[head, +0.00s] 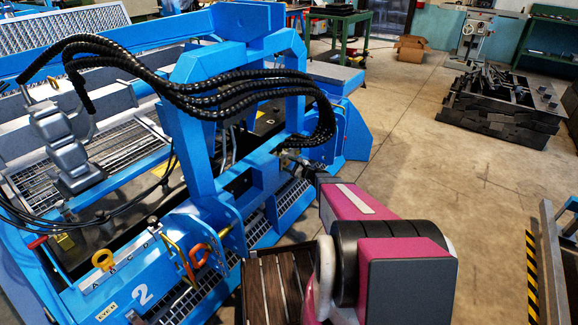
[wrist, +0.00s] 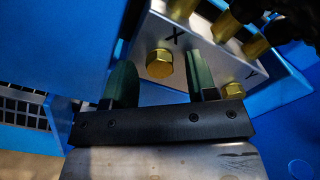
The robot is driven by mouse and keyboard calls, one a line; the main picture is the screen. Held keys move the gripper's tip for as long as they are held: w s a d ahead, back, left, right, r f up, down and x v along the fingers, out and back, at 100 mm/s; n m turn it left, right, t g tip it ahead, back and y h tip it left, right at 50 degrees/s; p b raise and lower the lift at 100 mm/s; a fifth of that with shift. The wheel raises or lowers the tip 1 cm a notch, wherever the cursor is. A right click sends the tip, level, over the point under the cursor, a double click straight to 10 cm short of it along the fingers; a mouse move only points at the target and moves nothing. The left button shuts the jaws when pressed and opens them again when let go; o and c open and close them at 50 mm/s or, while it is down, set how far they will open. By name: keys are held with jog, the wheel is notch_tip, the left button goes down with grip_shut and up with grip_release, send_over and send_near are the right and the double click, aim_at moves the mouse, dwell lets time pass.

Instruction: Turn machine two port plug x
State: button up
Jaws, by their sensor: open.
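Machine two (head: 232,195) is a blue frame with a white "2" on its front left plate. In the wrist view a grey metal port block (wrist: 185,50) carries the letters X and Y. The port plug X (wrist: 159,64) is a brass hex head beside the letter X. My gripper (wrist: 160,62) is open, with one green finger on each side of plug X. A gap shows between the plug and each finger; I cannot tell how far the fingertips reach in depth. In the head view the port block is hard to make out near the end of my arm.
A second brass plug (wrist: 233,90) sits by the letter Y, close to the right finger. Brass fittings (wrist: 228,25) stand on the block above. Black hoses (head: 215,90) arch over the machine down towards my gripper.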

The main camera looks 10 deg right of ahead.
jog(key=shift+w+a, duration=0.1)
jog(key=c, duration=0.9)
jog(key=shift+m, duration=0.4)
jog(key=m, duration=0.6)
jog(key=shift+m, duration=0.4)
jog(key=m, duration=0.6)
jog(key=shift+m, duration=0.3)
